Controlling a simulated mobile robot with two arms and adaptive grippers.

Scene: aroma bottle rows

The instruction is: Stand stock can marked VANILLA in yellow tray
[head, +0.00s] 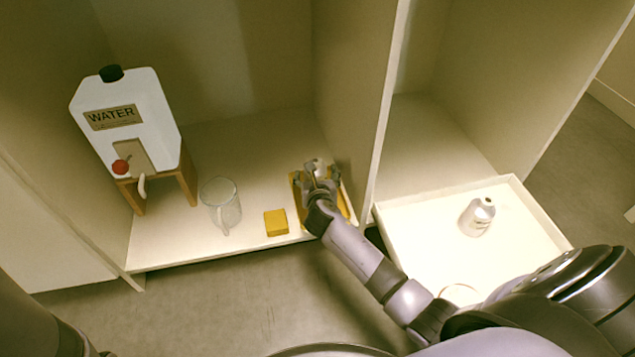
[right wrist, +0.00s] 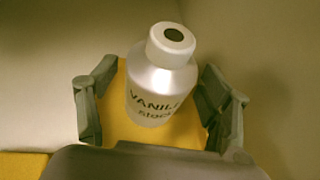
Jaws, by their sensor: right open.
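The stock can (right wrist: 161,78) is silver-white with a dark-holed cap and reads VANILLA in the right wrist view. It stands upright over the yellow tray (right wrist: 113,118), between the fingers of my right gripper (right wrist: 160,108). The fingers are open, with a clear gap on the can's left and a smaller one on its right. In the head view my right gripper (head: 320,180) is over the yellow tray (head: 296,194) and hides most of it and of the can. My left gripper is out of view.
A similar can (head: 477,217) stands in a white pull-out tray (head: 395,216) at right; its label is unreadable. A yellow block (head: 276,222), a glass mug (head: 221,204) and a WATER container (head: 130,115) on a wooden stand (head: 187,177) are to the left. An upright divider (head: 383,110) is close right.

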